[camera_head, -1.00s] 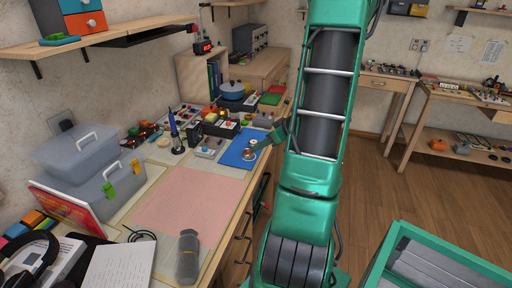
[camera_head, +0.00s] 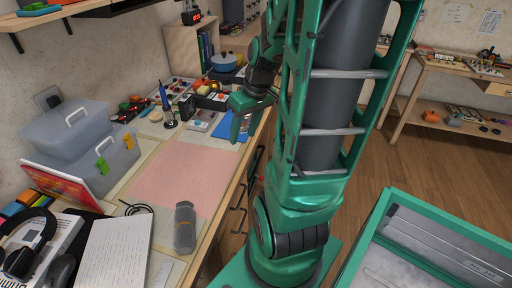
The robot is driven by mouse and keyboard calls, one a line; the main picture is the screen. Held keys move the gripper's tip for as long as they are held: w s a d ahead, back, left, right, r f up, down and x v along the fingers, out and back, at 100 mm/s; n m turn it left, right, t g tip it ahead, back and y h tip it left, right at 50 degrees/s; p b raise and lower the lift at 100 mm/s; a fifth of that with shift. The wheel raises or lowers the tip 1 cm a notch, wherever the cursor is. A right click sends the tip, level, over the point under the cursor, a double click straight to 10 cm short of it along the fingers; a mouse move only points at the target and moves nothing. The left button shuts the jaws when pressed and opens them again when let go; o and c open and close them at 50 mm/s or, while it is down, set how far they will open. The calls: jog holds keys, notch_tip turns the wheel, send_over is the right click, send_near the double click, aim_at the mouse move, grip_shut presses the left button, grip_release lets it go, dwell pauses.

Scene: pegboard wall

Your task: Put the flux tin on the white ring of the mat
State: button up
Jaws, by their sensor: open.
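The blue mat (camera_head: 223,130) lies on the workbench, beyond the pink sheet and near the bench's right edge. Its white ring is hidden behind my gripper in this view. My gripper (camera_head: 240,134) hangs fingers down over the right part of the mat, open. Whether its fingertips touch anything there cannot be told. I cannot pick out the flux tin for certain. A small pale round thing (camera_head: 156,116) stands left of the soldering iron, too small to identify. Anything between or behind my fingers is hidden.
The pink sheet (camera_head: 185,175) is bare. A dark grey rolled item (camera_head: 185,227) lies in front; grey bins (camera_head: 70,130) stand left.

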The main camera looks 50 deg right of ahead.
jog(key=s+a+r+m+g, duration=0.3)
jog(key=s+a, duration=0.4)
jog(key=s, duration=0.4)
jog(key=shift+s+r+m, duration=0.2)
jog(key=shift+r+m, duration=0.4)
jog(key=shift+r, duration=0.1)
jog(key=shift+w+f+h, duration=0.25)
jog(key=shift+w+h, duration=0.05)
jog(key=shift+w, duration=0.15)
